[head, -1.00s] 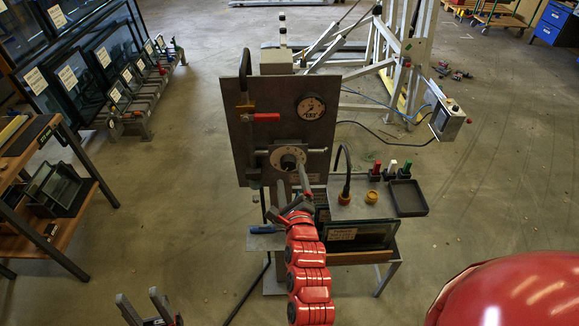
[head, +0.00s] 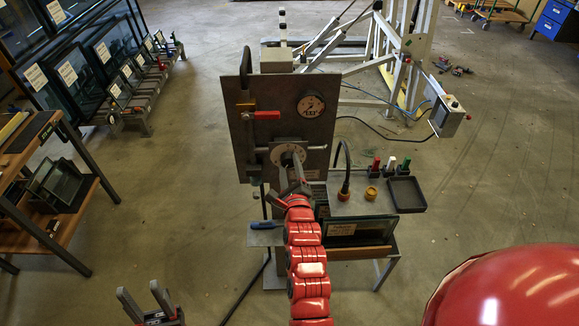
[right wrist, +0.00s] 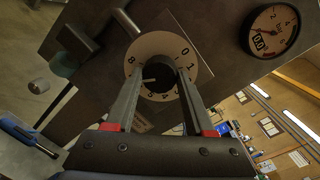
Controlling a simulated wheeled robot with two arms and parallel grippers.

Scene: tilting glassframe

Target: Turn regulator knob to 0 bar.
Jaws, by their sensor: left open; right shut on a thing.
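The regulator knob is dark and round, with a white dial ring (head: 288,149) on the upright grey panel (head: 236,130). In the right wrist view the dark knob (right wrist: 160,82) sits inside the numbered ring, with a short white mark on its left part. My right gripper (right wrist: 158,75) is shut on the knob, one finger on each side; the fingers hide part of the ring. A round gauge (head: 311,105) is above and right of the knob; it also shows in the right wrist view (right wrist: 274,28) with a small display. My left gripper (head: 139,290) is open and empty, low at the left.
A red-handled valve (head: 266,115) and pipe are on the panel, left of the gauge. A bench with a black tray (head: 405,194) and red, white and green-topped items stands at right. A wooden shelf (head: 60,235) is at left. Open floor lies between the shelf and panel.

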